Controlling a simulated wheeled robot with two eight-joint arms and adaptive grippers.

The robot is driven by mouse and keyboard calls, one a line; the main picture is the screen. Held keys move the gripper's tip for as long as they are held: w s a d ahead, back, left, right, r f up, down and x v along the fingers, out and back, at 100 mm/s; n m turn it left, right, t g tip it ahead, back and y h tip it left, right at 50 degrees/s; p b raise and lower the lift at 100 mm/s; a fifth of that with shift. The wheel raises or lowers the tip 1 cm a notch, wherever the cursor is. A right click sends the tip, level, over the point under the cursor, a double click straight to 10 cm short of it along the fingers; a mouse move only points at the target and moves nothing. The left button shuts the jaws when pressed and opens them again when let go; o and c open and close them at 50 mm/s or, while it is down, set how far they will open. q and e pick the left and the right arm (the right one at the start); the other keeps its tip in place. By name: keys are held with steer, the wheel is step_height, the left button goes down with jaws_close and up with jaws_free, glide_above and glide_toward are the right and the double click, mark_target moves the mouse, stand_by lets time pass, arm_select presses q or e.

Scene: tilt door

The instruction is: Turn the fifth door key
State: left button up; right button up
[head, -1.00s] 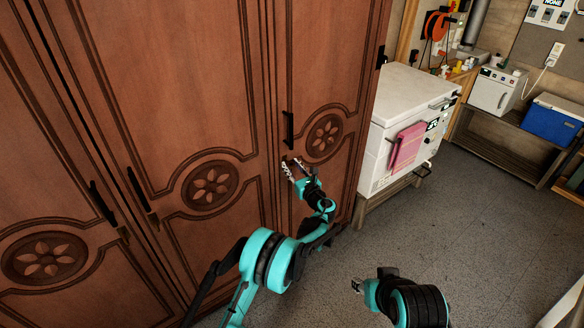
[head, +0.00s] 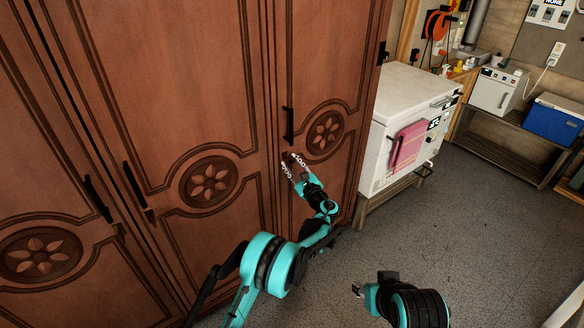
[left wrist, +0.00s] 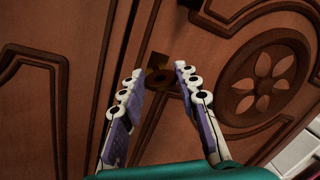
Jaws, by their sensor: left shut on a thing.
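The door key (left wrist: 160,77) is a small dark brass piece at the edge of the right-hand door of the brown wooden wardrobe (head: 345,60). My left gripper (head: 291,161) is at that key, below the black handle (head: 288,126). In the left wrist view, the gripper's two pale jointed fingers (left wrist: 158,82) lie on either side of the key, shut on it. In the head view the key is mostly hidden by the fingertips. My right gripper (head: 358,290) is low in the picture, away from the wardrobe; its fingers are too small to read.
More black handles (head: 135,185) and brass keys (head: 150,216) are on the doors to the left. A white chest (head: 405,95) with a pink cloth (head: 408,146) stands right of the wardrobe. The grey floor (head: 470,230) is clear at the right.

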arm_select(q)
steer(key=n+y+b, duration=0.1)
steer(key=n, duration=0.5)
steer(key=shift+f+b, duration=0.15)
steer(key=shift+b, duration=0.2)
steer(key=n+y, duration=0.1)
steer(key=n, duration=0.2)
steer(key=n+g+y, duration=0.1)
steer(key=n, duration=0.3)
steer(key=o, duration=1.2)
steer(key=shift+c, duration=0.2)
steer(key=shift+d, duration=0.1)
steer(key=v, duration=1.2)
